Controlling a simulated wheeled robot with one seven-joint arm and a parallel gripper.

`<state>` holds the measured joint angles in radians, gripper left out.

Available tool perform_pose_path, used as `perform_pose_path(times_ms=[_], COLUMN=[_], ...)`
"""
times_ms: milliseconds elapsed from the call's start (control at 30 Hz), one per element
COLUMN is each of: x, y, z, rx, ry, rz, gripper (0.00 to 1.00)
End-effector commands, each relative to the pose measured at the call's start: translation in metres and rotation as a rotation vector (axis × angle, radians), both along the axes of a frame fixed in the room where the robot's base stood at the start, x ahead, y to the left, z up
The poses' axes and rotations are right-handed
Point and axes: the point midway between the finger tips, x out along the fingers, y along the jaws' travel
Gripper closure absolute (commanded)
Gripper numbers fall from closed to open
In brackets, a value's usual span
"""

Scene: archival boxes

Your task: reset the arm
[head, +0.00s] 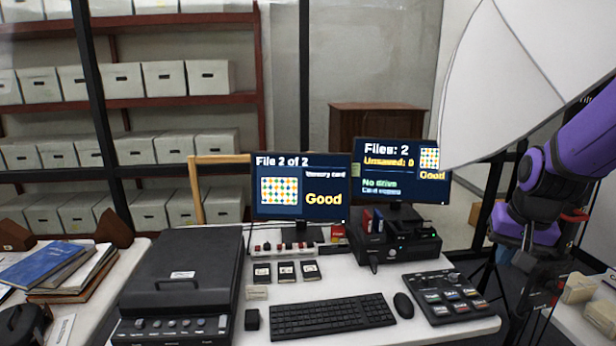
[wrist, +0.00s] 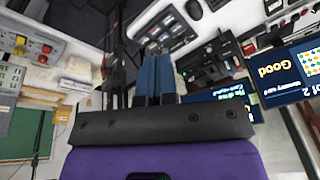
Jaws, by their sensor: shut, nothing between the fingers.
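My gripper (wrist: 154,72) shows in the wrist view as two blue fingers pressed together with nothing between them. In the head view my purple and black arm hangs at the right edge, bent downward beside the desk's right end. The fingers are hard to make out there against the dark background. My gripper is apart from the desk and touches nothing that I can see.
The desk holds a large black scanner (head: 184,272), a keyboard (head: 328,315), a mouse (head: 404,305), a button panel (head: 446,296) and two monitors (head: 300,188) (head: 402,172). A white umbrella-like panel (head: 520,75) hangs upper right. Another table (head: 578,325) stands at the lower right.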

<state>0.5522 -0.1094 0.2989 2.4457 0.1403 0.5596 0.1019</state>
Motion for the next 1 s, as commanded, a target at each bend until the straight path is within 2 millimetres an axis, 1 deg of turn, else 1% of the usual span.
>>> perform_pose_path(times_ms=[33, 200, 367, 500, 600, 700, 800, 900, 1000], x=[-0.007, -0.034, -0.065, -0.095, -0.117, -0.134, -0.146, -0.152, -0.154], y=[0.009, 0.034, 0.054, 0.067, 0.073, 0.077, 0.078, 0.079, 0.079], z=[0.014, 0.05, 0.08, 0.101, 0.114, 0.121, 0.125, 0.127, 0.128], rx=[-0.021, -0.074, -0.11, -0.13, -0.138, -0.139, -0.139, -0.139, -0.139], ry=[-0.015, -0.052, -0.093, -0.133, -0.161, -0.183, -0.196, -0.205, -0.206], rz=[0.033, 0.133, 0.224, 0.3, 0.351, 0.391, 0.42, 0.434, 0.439], gripper=[1.0, 1.0, 1.0, 1.0, 1.0, 1.0, 1.0, 1.0, 1.0])
